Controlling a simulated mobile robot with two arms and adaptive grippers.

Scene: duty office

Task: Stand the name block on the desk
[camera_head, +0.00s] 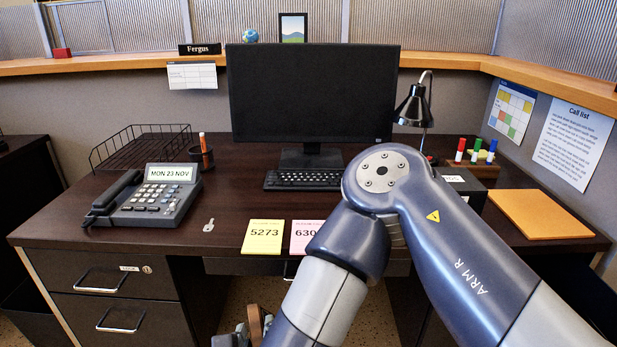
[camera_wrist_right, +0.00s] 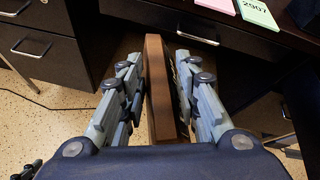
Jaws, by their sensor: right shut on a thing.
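A brown wooden block (camera_wrist_right: 158,85), which seems to be the name block, is held upright between the fingers of my right gripper (camera_wrist_right: 155,65) in the right wrist view. Its lettering does not show. In the head view the block (camera_head: 256,322) and the right gripper (camera_head: 240,338) show at the bottom edge, low in front of the desk (camera_head: 236,190). The desk has a dark wood top.
A phone (camera_head: 150,197), a key (camera_head: 209,225), a yellow note (camera_head: 263,238) and a pink note (camera_head: 306,238) lie near the desk's front. A keyboard (camera_head: 300,181) and monitor (camera_head: 308,95) stand behind. A black "Fergus" plate (camera_head: 200,49) sits on the ledge. Bare desk shows between phone and keyboard.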

